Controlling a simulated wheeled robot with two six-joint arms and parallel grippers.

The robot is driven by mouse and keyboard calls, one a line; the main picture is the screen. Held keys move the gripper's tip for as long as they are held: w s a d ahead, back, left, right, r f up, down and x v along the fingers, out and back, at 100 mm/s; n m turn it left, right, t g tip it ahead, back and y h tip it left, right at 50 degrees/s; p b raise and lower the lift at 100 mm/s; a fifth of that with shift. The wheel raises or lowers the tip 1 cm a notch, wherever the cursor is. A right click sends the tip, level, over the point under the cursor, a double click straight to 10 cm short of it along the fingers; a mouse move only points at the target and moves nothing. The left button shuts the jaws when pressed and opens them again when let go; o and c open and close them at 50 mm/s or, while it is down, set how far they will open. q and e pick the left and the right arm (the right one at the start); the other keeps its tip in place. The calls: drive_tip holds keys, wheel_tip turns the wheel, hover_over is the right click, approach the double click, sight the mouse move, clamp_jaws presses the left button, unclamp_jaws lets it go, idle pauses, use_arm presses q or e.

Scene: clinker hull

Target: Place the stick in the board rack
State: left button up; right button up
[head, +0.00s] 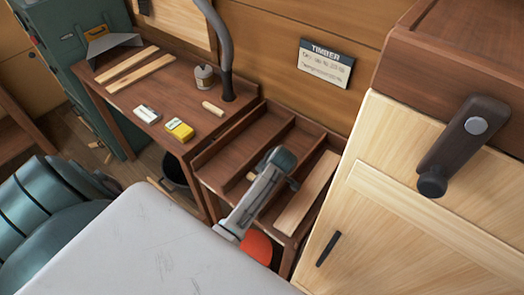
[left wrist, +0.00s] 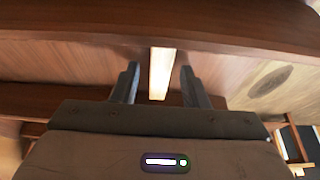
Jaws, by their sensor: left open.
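The brown wooden board rack (head: 228,157) stands in the middle of the head view, with dividers and a pale board (head: 307,193) in its right-hand slot. In the left wrist view my left gripper (left wrist: 160,85) is open. A narrow pale strip, likely the stick (left wrist: 161,73), shows between its two fingers, with gaps on both sides. The strip's far end meets a dark wooden edge. I cannot tell what it rests on. My right gripper is not in view.
A brown bench (head: 190,92) left of the rack holds two pale strips, a tin (head: 204,77), a yellow box (head: 179,129) and a small wooden piece (head: 213,108). A pale cabinet (head: 390,215) stands close on the right. A timber sign (head: 326,64) hangs behind.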

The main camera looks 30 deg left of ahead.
use_arm(q)
drive_tip(key=shift+d+r, duration=0.2)
drive_tip(key=shift+r, duration=0.15)
drive_tip(key=b+v, duration=0.3)
drive_tip(key=v, duration=0.8)
drive_tip(key=shift+r+b, duration=0.15)
drive_tip(key=shift+b, duration=0.2)
